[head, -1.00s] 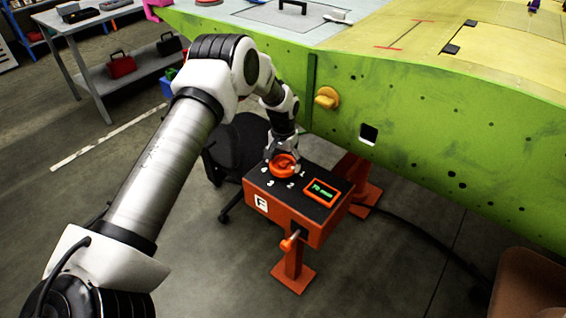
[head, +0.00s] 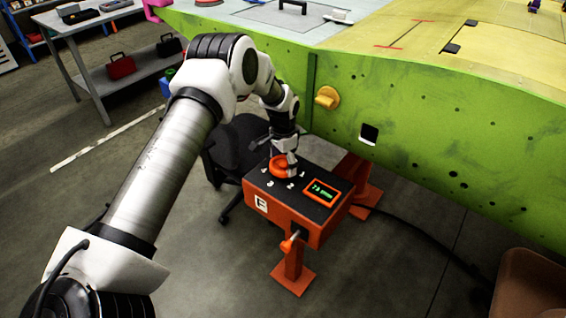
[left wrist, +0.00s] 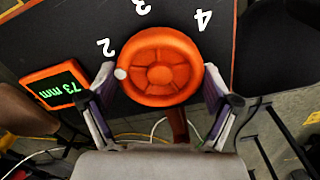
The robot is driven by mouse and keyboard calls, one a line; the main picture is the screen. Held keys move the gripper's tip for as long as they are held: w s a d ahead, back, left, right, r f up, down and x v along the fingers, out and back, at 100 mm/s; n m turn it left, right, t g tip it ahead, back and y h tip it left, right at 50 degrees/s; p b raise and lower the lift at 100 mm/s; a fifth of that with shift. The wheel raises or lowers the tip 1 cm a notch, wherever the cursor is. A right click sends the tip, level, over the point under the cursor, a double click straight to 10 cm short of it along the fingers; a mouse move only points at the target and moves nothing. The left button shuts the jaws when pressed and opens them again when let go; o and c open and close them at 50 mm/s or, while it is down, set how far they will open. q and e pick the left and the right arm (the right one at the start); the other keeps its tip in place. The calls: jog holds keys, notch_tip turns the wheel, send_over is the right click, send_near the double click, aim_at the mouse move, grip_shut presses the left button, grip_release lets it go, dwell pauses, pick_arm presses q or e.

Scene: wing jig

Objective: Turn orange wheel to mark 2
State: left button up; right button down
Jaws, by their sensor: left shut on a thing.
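The orange wheel (left wrist: 160,67) sits on top of a dark-topped box (head: 265,188). It also shows in the head view (head: 279,167), partly hidden by my gripper. My left gripper (left wrist: 159,74) is shut on the wheel, one finger on each side of its rim. A white dot (left wrist: 121,73) sits on the wheel's rim at the left of the wrist view. Mark 2 (left wrist: 105,46) is the nearest number, slightly above the dot in that picture. Mark 3 (left wrist: 142,6) and mark 4 (left wrist: 204,19) lie farther around. My right gripper is not in view.
A green wing panel (head: 420,140) stands close behind the box. A black chair (head: 232,145) stands left of it. A crank handle (head: 289,241) juts from the box's front.

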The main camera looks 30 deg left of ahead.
aim_at(283, 163)
pick_arm(q)
jog(key=shift+f, duration=0.1)
jog(key=o, duration=0.9)
notch_tip(283, 163, up, 12)
dwell(0.4)
